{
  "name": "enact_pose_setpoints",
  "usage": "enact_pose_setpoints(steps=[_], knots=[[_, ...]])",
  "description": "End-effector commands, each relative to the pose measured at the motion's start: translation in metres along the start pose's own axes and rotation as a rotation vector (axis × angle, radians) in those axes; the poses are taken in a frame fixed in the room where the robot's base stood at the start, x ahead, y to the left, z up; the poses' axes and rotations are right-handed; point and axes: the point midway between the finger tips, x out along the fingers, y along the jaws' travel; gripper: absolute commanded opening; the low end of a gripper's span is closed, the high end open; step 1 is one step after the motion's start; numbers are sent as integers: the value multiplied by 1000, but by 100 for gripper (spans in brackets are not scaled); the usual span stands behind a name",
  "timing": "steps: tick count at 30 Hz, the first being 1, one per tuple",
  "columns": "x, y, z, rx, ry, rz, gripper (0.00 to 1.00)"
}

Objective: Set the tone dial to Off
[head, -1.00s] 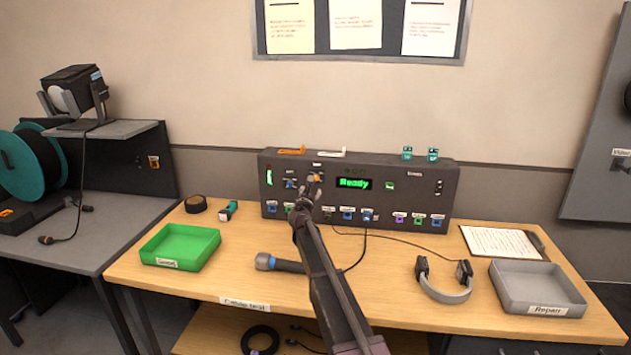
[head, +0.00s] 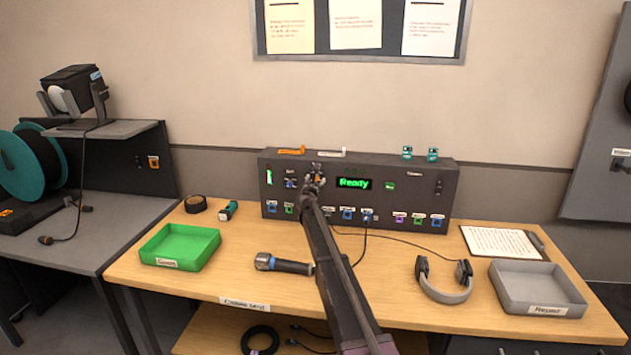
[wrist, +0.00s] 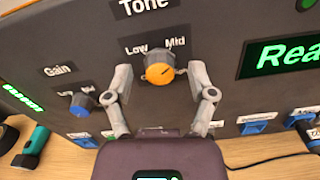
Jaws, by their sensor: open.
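The tone dial (wrist: 160,73) is an orange knob on the dark panel under the Tone label, in the wrist view. Low and Mid marks show above it; its line slants up and right, towards Mid. No Off mark is readable. My gripper (wrist: 161,84) is open, with one finger on each side of the dial; I cannot tell whether either finger touches it. In the head view my gripper (head: 315,180) is at the panel's upper left part and mostly hides the dial.
A blue Gain dial (wrist: 82,103) sits left of my left finger. The green Ready display (head: 354,183) is to the right. A flashlight (head: 284,264), a green tray (head: 180,246) and headphones (head: 443,281) lie on the table. A cable runs from the panel.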

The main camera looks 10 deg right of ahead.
Motion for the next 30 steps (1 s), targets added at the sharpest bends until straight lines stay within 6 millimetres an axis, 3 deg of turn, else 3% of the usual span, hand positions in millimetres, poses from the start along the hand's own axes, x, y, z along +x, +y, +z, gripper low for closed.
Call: enact_pose_setpoints(steps=[6,13,30], knots=[[0,0,0,0,0,0,69],[0,0,0,0,0,0,0],[1,0,0,-83,0,0,0]])
